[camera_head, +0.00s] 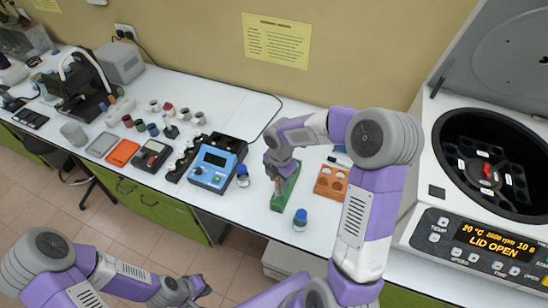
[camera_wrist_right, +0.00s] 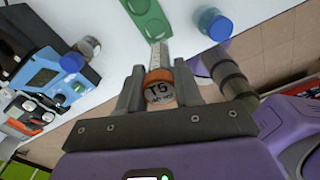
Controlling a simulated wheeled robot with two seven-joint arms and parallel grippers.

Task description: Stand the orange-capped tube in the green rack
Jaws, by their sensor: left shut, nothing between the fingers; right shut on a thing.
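The green rack (camera_head: 287,190) lies on the white bench in the head view, and part of it shows at the top of the right wrist view (camera_wrist_right: 147,18). My right gripper (camera_head: 275,172) is over the rack's far part. In the right wrist view my right gripper (camera_wrist_right: 158,92) is shut on the orange-capped tube (camera_wrist_right: 159,74), near its cap marked "T5". The clear tube body points away from the gripper toward the rack's end; I cannot tell whether its tip is in a hole. My left gripper (camera_head: 197,289) is shut and empty, low in front of the bench.
A blue-capped bottle (camera_head: 300,219) stands close right of the rack, another (camera_head: 242,176) left of it. The open centrifuge (camera_head: 490,170) fills the right side. A blue device (camera_head: 217,163) stands left.

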